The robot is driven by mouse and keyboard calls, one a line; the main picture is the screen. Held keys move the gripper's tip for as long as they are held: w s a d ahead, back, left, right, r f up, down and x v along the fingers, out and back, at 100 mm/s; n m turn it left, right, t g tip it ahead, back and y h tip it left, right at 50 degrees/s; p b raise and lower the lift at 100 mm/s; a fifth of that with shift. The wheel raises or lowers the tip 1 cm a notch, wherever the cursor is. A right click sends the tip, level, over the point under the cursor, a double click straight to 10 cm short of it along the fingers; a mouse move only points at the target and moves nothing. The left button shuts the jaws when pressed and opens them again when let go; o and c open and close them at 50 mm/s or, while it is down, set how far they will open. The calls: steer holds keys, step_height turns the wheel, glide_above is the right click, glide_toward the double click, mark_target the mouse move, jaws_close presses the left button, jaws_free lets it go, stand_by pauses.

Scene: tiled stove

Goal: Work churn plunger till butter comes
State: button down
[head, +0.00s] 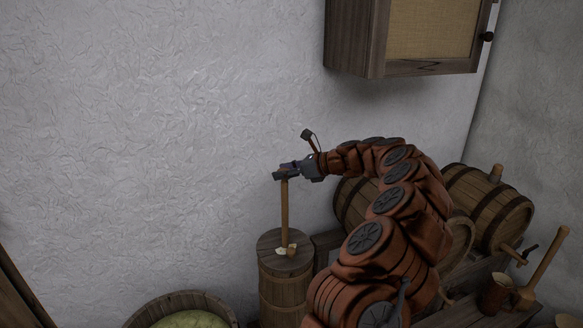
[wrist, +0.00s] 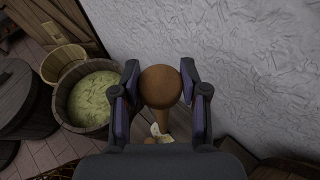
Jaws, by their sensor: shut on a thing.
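The wooden churn (head: 284,284) stands upright against the plaster wall, with a flat lid on top. The plunger (head: 284,215) rises upright out of the lid. My gripper (head: 284,174) is shut on the plunger near its top, well above the lid. In the wrist view the plunger's round top (wrist: 160,86) sits between the two fingers of my gripper (wrist: 158,90). Small pale bits (head: 282,251) and a brownish piece lie on the lid by the shaft. The inside of the churn is hidden.
A wooden tub (wrist: 58,107) of yellow-green stuff stands beside the churn, with an empty-looking bucket (wrist: 64,66) behind it. Barrels (head: 487,207) and a mug (head: 495,293) stand at the right. A wall cabinet (head: 405,38) hangs above my arm.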

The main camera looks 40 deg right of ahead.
steer(key=shift+f, duration=0.25)
steer(key=c, duration=0.8)
jaws_free()
steer(key=shift+f, duration=0.1)
steer(key=shift+c, duration=0.2)
steer(key=shift+o, duration=1.3)
steer(key=v, duration=1.2)
